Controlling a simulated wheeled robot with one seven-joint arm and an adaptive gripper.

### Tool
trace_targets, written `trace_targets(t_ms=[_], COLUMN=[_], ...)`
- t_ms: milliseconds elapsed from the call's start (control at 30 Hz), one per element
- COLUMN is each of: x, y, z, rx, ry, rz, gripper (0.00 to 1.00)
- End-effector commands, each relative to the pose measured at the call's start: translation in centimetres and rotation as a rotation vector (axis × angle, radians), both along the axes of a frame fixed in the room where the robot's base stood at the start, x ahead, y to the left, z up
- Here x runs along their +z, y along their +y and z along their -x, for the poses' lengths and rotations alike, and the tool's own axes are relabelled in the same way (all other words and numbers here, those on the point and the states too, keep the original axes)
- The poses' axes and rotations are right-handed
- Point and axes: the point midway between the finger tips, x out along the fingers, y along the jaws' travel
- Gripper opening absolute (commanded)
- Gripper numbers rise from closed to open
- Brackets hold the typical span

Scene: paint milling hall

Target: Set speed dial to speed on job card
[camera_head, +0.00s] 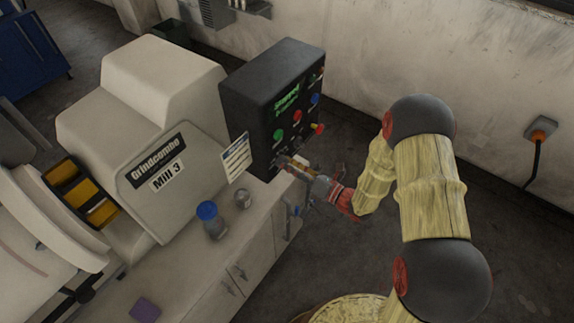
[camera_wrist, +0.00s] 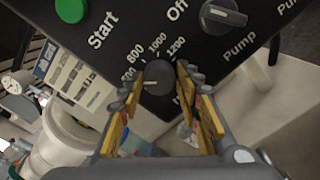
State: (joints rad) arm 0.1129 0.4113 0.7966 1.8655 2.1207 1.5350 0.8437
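The speed dial (camera_wrist: 158,77) is a dark round knob on the black control panel (camera_wrist: 135,14). Its printed scale shows 800, 1000 and 1200, with other numbers partly covered. A pale mark on the knob points roughly left, toward the lower numbers. My gripper (camera_wrist: 160,76) is open, with its yellow-padded fingers on either side of the dial; I cannot tell whether they touch it. In the head view my gripper (camera_head: 291,166) is at the panel's lower edge and hides the dial. The job card (camera_wrist: 75,75) hangs left of the panel, also in the head view (camera_head: 236,158); its writing is unreadable.
A green Start button (camera_wrist: 70,10) and a Pump knob (camera_wrist: 222,15) are near the dial. A red knob (camera_head: 318,128) sticks out from the panel. A blue-lidded jar (camera_head: 210,220) and a small container (camera_head: 243,197) stand on the bench beside the mill (camera_head: 150,120).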

Motion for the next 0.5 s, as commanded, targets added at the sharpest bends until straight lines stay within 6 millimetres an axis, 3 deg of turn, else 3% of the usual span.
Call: trace_targets(t_ms=[200, 500], x=[0.01, 0.01], y=[0.02, -0.02], z=[0.02, 0.07], rx=[0.001, 0.001], ry=[0.000, 0.000], rz=[0.000, 0.000], gripper=[0.48, 0.49])
